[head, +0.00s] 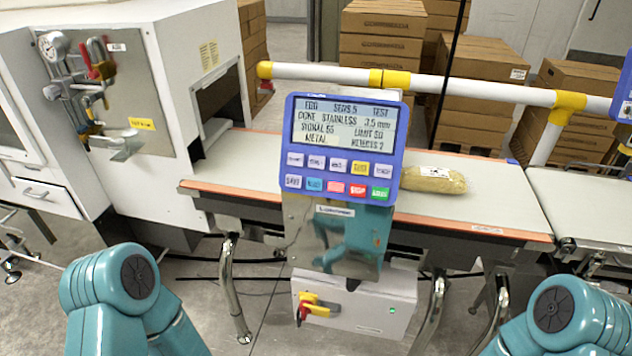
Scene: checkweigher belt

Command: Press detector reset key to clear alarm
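The detector panel (286,153) is a blue-framed box facing me above the belt. Its lit screen (345,126) shows text that seems to read "SIGNAL 55", "LIMIT 50", "METAL" and "REJECTS 2". Two rows of keys lie below the screen. The upper row has pale keys and a yellow key (361,168). The lower row has a pale key, a blue key (314,185), two reddish keys (336,188) and a green key (379,193). The key labels are too small to tell which is reset. Neither gripper shows; only my teal arm links are at the bottom corners.
A wrapped pack (434,179) lies on the belt (490,200) right of the panel. A white and yellow rail (480,88) runs behind it. A grey box with a red-yellow switch (317,308) hangs below. A white machine (165,40) stands left. Cardboard boxes (383,45) are stacked behind.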

